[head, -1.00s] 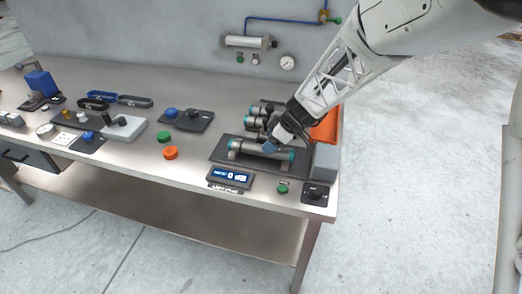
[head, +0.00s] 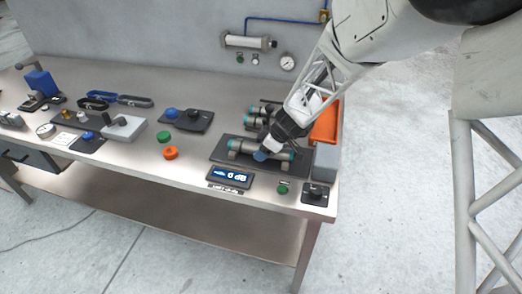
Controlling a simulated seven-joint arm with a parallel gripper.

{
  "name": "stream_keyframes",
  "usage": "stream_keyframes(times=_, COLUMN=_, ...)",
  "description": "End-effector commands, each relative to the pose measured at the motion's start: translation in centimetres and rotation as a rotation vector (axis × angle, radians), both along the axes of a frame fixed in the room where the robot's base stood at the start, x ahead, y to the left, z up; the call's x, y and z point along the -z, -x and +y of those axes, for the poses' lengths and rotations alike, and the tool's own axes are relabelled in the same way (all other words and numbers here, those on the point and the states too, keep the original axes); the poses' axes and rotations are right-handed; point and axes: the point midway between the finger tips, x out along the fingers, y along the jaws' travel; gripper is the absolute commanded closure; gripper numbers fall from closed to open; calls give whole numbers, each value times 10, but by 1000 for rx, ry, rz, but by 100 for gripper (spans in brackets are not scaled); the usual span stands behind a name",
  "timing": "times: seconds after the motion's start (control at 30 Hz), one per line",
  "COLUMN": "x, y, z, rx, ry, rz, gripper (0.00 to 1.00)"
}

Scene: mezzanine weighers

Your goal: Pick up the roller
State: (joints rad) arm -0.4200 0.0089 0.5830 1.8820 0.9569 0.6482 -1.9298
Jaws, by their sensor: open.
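The roller (head: 245,148) is a grey cylinder with teal bands near its ends. It lies across supports on a dark plate (head: 222,158) at the right part of the bench. My gripper (head: 261,155) is open and points down at the roller's middle, with its blue tip overlapping the roller in the picture. It hides part of the roller. I cannot tell whether the fingers touch it or straddle it.
Similar teal-banded cylinders (head: 254,122) lie just behind. An orange tray (head: 326,122) and a grey block (head: 325,161) stand to the right. A display (head: 230,176) sits in front. The bench left of the plate holds orange and green buttons (head: 170,153).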

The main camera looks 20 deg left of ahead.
Motion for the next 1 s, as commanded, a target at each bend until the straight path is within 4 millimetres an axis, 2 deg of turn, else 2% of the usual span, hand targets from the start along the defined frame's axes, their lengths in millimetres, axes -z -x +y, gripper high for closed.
stream_keyframes(times=0.43, x=0, y=0, z=0, rx=0, ry=0, rz=0, gripper=43)
stream_keyframes(times=0.77, x=0, y=0, z=0, rx=0, ry=0, rz=0, gripper=92)
stream_keyframes(times=1.0, x=-1, y=0, z=0, rx=1, ry=0, rz=-1, gripper=93)
